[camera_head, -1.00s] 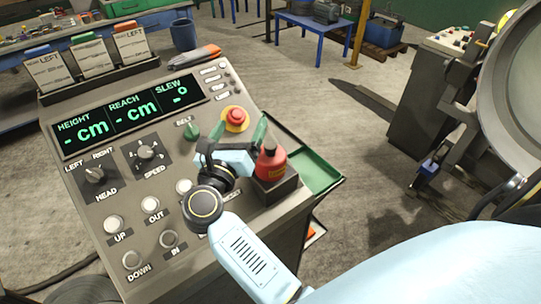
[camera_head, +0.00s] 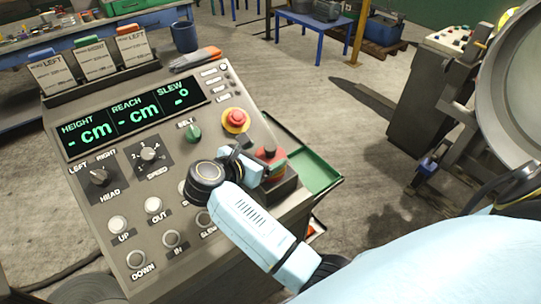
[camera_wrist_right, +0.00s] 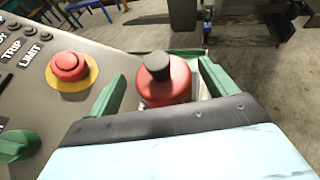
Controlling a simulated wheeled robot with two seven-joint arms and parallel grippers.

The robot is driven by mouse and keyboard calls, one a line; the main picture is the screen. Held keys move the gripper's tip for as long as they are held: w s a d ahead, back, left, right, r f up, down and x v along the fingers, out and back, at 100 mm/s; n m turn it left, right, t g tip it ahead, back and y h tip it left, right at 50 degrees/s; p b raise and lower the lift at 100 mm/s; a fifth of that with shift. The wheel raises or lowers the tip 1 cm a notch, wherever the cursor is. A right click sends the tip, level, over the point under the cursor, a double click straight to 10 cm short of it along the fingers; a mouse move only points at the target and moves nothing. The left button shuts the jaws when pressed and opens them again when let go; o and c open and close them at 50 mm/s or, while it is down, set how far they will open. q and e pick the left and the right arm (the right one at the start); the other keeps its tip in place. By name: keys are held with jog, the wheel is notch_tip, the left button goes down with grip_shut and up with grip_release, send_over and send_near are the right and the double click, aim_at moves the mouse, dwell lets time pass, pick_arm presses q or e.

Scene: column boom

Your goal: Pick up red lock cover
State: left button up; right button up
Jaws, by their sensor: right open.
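The red lock cover (camera_head: 268,157), a red cylinder with a black knob on top, sits in a dark block at the right edge of the control panel. In the right wrist view the lock cover (camera_wrist_right: 166,82) stands between the two green fingers of my right gripper (camera_wrist_right: 160,85). The right gripper is open, with a finger on each side of the cover. Contact cannot be made out. In the head view the right gripper (camera_head: 258,165) and wrist hide part of the cover. My left gripper is not in view.
A red emergency button (camera_head: 236,119) on a yellow ring and a green BELT knob (camera_head: 190,132) stand near the gripper. A green tray (camera_head: 318,172) hangs beside the panel's right side. White push buttons (camera_head: 152,205) lie to the left of the wrist.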

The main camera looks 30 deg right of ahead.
aim_at(273, 149)
jog(key=p+x, duration=0.1)
jog(key=x, duration=0.4)
jog(key=shift+w+d+p, duration=0.1)
jog(key=shift+d+p, duration=0.1)
jog(key=shift+p, duration=0.2)
jog(key=shift+c, duration=0.5)
